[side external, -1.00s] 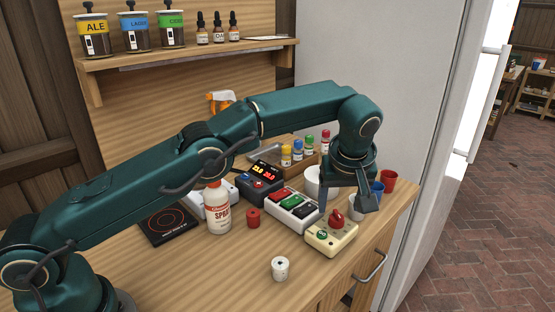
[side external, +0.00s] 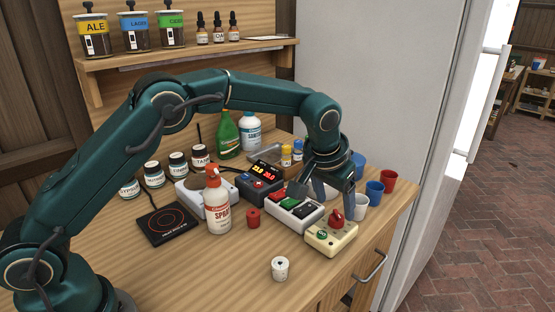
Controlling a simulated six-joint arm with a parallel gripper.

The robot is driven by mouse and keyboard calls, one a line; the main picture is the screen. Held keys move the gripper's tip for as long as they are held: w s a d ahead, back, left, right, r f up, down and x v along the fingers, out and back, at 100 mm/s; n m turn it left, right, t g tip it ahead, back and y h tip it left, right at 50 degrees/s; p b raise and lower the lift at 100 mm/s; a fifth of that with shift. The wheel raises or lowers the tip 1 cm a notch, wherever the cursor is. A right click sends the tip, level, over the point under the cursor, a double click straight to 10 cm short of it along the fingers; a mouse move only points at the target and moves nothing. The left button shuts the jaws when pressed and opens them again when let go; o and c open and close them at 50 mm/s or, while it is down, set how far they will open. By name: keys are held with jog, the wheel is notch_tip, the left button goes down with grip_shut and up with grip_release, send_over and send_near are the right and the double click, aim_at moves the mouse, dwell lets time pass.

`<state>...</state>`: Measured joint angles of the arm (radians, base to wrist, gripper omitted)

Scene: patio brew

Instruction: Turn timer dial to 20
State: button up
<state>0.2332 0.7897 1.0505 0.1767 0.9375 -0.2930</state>
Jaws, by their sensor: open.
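The timer looks like a cream box (side external: 341,240) near the front right of the wooden counter. A red dial (side external: 336,218) stands on its top, with a round green button (side external: 322,235) beside it. The number that the dial points to is too small to read. My gripper (side external: 323,203) is open and empty, pointing down. Its left finger shows over the box with coloured switches, and its right finger shows just above and right of the red dial. I cannot tell whether either finger touches anything.
The white switch box (side external: 296,214) sits directly left of the timer. Cups, including a blue one (side external: 374,193) and a red one (side external: 389,180), stand close on the right. The counter in front is mostly clear around a small white pot (side external: 280,268).

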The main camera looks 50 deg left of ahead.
aim_at(337, 215)
jog(key=shift+x, duration=2.4)
grip_shut()
